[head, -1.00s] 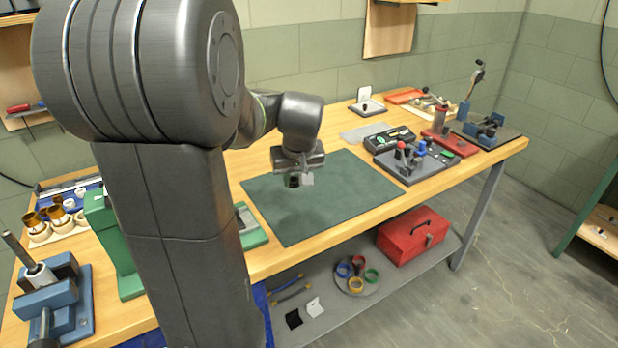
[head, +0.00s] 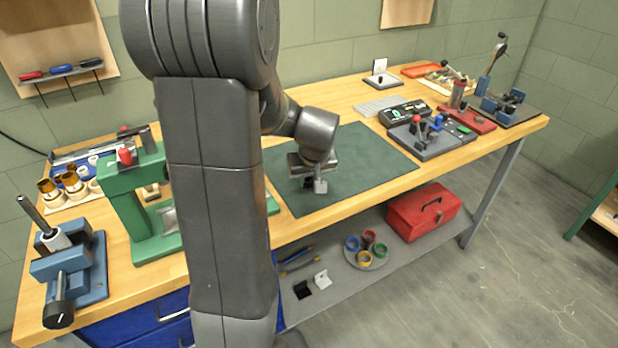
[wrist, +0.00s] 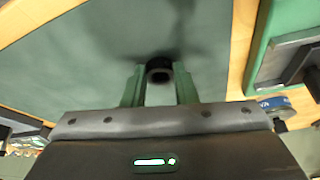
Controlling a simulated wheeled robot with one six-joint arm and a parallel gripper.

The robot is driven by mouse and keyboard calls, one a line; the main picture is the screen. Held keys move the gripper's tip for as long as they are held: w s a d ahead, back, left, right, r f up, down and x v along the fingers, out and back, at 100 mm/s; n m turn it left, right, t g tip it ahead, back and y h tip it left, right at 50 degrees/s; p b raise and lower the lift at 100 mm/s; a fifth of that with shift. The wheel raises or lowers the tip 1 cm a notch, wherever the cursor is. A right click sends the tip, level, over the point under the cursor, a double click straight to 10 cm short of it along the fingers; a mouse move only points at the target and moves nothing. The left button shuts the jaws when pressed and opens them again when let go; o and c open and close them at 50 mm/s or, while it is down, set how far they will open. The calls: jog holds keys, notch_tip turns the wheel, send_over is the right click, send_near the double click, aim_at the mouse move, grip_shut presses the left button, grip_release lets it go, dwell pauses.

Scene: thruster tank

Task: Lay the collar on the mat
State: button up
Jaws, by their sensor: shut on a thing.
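The dark green mat (head: 375,155) lies flat on the wooden bench. My gripper (head: 314,186) is over the left front part of the mat, pointing down. It is shut on a small black ring, the collar (wrist: 159,69), which sits between the two green-looking fingertips in the wrist view. In the head view the collar (head: 308,184) is a small dark shape, partly hidden by a finger. A dark blurred shadow lies on the mat by the collar. I cannot tell whether the collar touches the mat.
A green press (head: 150,205) and a blue vise (head: 70,270) stand left of the mat. A grey joystick box (head: 425,138) is beyond its right end. A red toolbox (head: 424,210) is on the lower shelf. Most of the mat is bare.

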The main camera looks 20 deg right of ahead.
jog(key=shift+f, duration=0.2)
jog(key=o, duration=1)
jog(key=shift+r, duration=0.1)
jog(key=shift+s+r, duration=0.1)
jog(key=shift+r, duration=0.45)
jog(key=v, duration=1.1)
jog(key=shift+r+p, duration=0.1)
jog(key=shift+p, duration=0.2)
